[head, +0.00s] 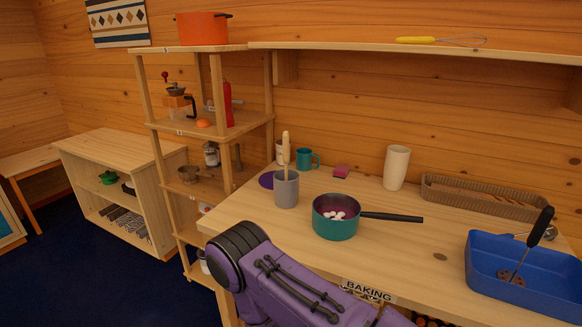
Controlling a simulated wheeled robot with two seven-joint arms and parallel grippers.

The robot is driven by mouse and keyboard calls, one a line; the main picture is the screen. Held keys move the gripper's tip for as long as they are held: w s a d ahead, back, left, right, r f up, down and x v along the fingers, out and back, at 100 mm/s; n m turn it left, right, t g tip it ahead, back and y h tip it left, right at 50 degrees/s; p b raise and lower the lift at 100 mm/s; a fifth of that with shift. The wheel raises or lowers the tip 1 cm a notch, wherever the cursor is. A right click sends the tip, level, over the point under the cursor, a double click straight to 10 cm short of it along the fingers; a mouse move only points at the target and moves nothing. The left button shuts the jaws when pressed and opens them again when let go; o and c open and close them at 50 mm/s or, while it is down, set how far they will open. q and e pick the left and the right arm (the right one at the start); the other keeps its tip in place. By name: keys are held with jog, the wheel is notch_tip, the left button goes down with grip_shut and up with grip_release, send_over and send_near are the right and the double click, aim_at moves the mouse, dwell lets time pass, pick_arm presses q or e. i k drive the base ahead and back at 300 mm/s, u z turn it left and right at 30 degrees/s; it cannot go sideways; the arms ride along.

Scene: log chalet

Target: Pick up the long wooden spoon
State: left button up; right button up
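A wooden handle (286,148), likely that of the long wooden spoon, stands upright in a grey cup (286,192) at the left end of the wooden table (265,222). Its lower part is hidden inside the cup, so I cannot tell its full shape. A purple link of my own arm crosses the bottom of the view in front of the table. Neither gripper is in view.
A teal pot (334,226) with white pieces inside stands right of the cup, its dark handle (392,217) pointing right. A teal mug (305,160), pink sponge (341,171), beige cup (396,168), woven basket (480,202) and blue bin (525,290) also occupy the table.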

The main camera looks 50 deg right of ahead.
aim_at(286, 136)
jog(key=z, duration=0.6)
jog(key=i, duration=0.85)
jog(key=z, duration=0.9)
